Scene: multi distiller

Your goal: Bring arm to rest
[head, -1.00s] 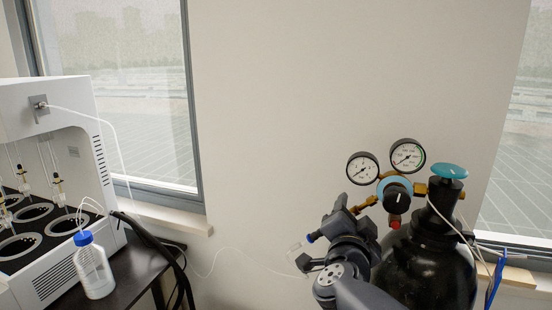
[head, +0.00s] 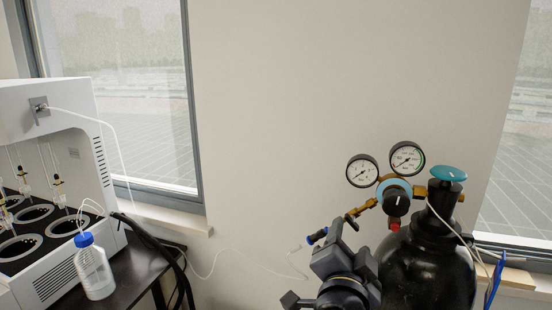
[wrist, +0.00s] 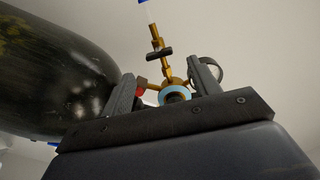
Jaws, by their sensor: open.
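My gripper (wrist: 165,85) shows in the wrist view with its two dark fingers spread apart and nothing held between them. The brass regulator (wrist: 160,45) of the gas cylinder appears beyond the fingers, framed in the gap. In the head view, dark parts of my arm and wrist (head: 343,268) are at the bottom, left of the black gas cylinder (head: 425,275). The fingers are hard to make out there. My arm covers part of the cylinder's left side.
The regulator carries two round gauges (head: 362,170) and a blue-green valve knob (head: 448,173) tops the cylinder. A white distiller (head: 75,150) and a blue-capped bottle (head: 95,270) stand on a dark table at left. A thin tube (head: 235,250) crosses the wall. The wall area between is clear.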

